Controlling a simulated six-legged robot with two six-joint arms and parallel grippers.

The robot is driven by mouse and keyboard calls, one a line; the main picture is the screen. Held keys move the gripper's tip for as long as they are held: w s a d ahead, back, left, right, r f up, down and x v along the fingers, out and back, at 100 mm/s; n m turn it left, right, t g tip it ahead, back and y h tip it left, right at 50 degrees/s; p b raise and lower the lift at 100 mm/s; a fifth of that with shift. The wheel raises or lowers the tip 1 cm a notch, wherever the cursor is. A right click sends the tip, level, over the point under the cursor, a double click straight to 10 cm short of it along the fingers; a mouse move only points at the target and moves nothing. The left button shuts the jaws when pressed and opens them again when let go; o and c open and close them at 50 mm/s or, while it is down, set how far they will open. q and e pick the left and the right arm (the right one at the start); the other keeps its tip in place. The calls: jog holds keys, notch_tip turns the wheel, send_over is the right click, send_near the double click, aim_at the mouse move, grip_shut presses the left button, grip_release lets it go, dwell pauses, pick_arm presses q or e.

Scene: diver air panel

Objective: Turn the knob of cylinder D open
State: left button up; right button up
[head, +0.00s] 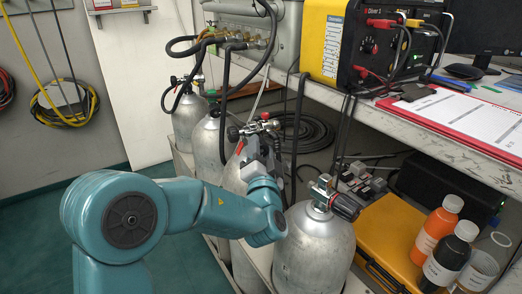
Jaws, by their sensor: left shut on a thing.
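Several silver cylinders stand in a row along the bench. The nearest cylinder (315,250) stands upright, with a black knob (346,206) on its valve. My left gripper (259,143) is at the valve (262,126) of the cylinder just behind it (233,176). It is shut on a knob there, and its jaws and wrist mostly hide that knob. I cannot read a letter on any cylinder, so I cannot tell which is D or how far the knob is turned. My right gripper is not in view.
Two more cylinders (209,150) stand farther back, with black hoses near them. The bench edge (450,130) overhangs at the right, carrying a yellow-and-black panel (328,40) and a clipboard (458,118). An orange case (392,240) and bottles (436,228) sit at lower right.

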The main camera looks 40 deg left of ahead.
pick_arm(q)
jog(key=shift+n, duration=0.3)
jog(key=o, duration=1.1)
jog(key=shift+c, duration=0.2)
